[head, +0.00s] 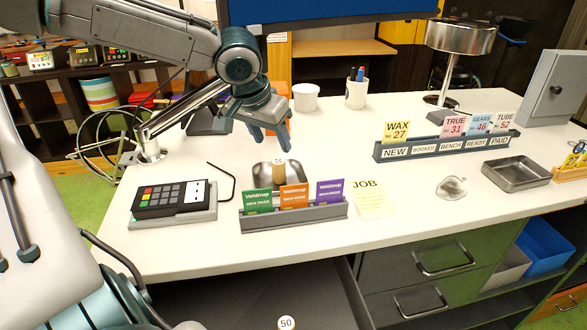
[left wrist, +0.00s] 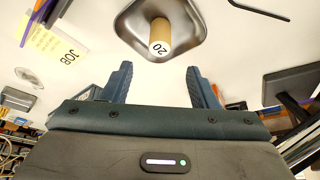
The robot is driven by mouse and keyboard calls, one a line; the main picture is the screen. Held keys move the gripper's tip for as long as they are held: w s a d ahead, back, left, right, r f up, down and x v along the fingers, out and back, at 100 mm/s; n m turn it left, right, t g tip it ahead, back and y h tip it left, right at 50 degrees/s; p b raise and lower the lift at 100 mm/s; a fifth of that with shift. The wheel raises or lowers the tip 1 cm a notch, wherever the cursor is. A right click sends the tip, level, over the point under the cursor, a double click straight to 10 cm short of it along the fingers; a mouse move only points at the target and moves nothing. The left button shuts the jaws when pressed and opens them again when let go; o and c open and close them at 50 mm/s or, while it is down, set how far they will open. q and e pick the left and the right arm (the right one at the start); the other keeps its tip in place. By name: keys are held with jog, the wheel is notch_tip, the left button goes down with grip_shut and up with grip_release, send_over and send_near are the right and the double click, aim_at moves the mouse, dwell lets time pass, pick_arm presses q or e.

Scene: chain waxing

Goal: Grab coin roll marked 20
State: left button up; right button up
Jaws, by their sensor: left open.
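My right gripper is not in view.
A card holder (head: 295,214) with green, orange and purple cards stands in front of the dish. A card terminal (head: 170,198) is left of it. A JOB note (head: 372,200) lies right. A roll marked 50 (head: 286,323) shows in the open drawer (head: 240,295) below.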

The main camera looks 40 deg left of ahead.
aim_at(278, 161)
pick_arm(q)
jog(key=x, duration=0.3)
jog(key=shift+a+f, duration=0.15)
jog(key=shift+f, duration=0.25)
jog(key=shift+w+f, duration=0.35)
jog(key=shift+f, duration=0.6)
jog(key=x, duration=0.3)
jog(key=shift+f+p, duration=0.15)
jog(key=shift+p, duration=0.2)
jog(key=shift+w+f, duration=0.15)
jog(key=shift+f, duration=0.25)
jog(key=shift+c, duration=0.6)
jog(key=c, duration=1)
jog(key=shift+c, duration=0.2)
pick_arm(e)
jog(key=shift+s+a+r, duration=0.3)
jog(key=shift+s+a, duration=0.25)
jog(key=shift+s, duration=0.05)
